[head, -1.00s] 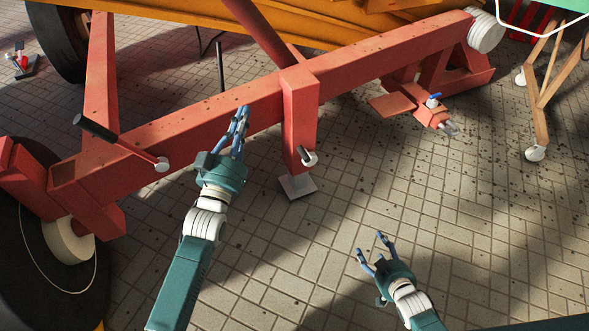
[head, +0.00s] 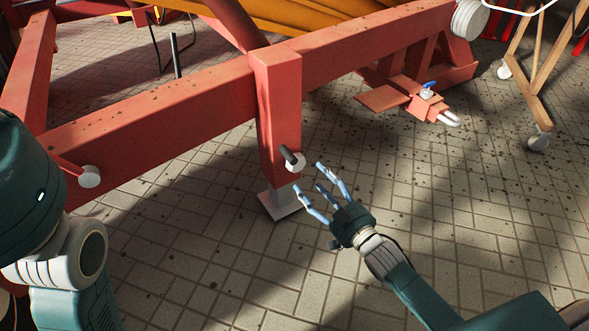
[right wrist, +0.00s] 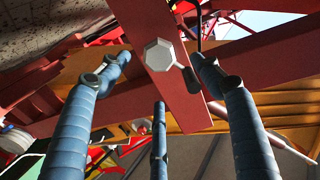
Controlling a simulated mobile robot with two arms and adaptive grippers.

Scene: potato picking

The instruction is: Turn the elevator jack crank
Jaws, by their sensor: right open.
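The jack crank (head: 296,162) is a pale grey hub with a short dark handle, low on the front of the red jack post (head: 279,110). The post stands on a grey foot plate (head: 280,203). My right gripper (head: 309,178) is open and empty, just right of and below the crank, its fingers pointing at it. In the right wrist view the crank's octagonal hub (right wrist: 159,55) and dark handle (right wrist: 191,80) show between the spread fingers of the right gripper (right wrist: 160,75). I see no clear grip contact. Only my left arm shows at the left edge; its gripper is hidden.
A long red beam (head: 160,108) runs across behind the crank. A red coupling with a blue lever (head: 427,92) sits to the right. A wooden stand on casters (head: 545,85) is at far right. The paved floor in front is clear.

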